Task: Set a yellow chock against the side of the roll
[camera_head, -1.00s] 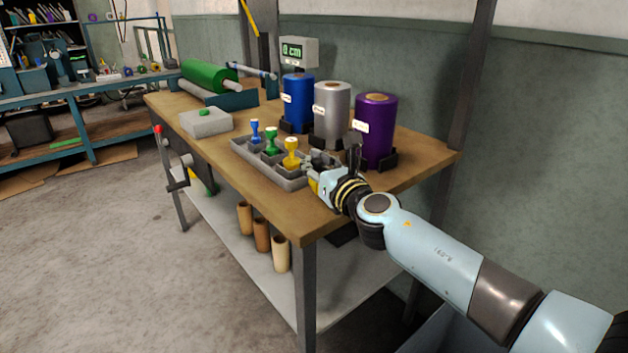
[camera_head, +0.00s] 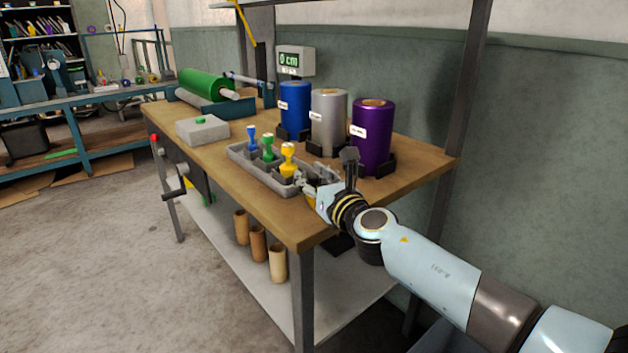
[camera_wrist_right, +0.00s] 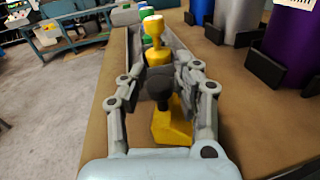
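A yellow chock (camera_wrist_right: 172,126) with a dark knob stands between the fingers of my right gripper (camera_wrist_right: 162,72) in the right wrist view. The gripper looks open, with a gap showing left of the chock; I cannot tell if the right finger touches it. In the head view the right gripper (camera_head: 309,186) is at the near end of the tray, by the table edge, and mostly hides the chock (camera_head: 311,202). The green roll (camera_head: 203,84) lies at the table's far end. My left gripper is not in view.
The grey tray (camera_head: 238,157) holds blue, green and yellow stamp-like pieces. Blue (camera_head: 295,104), silver (camera_head: 328,117) and purple (camera_head: 372,140) upright rolls stand behind it. A pale block (camera_head: 203,131) with a green top piece sits toward the green roll. The front left strip of table is clear.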

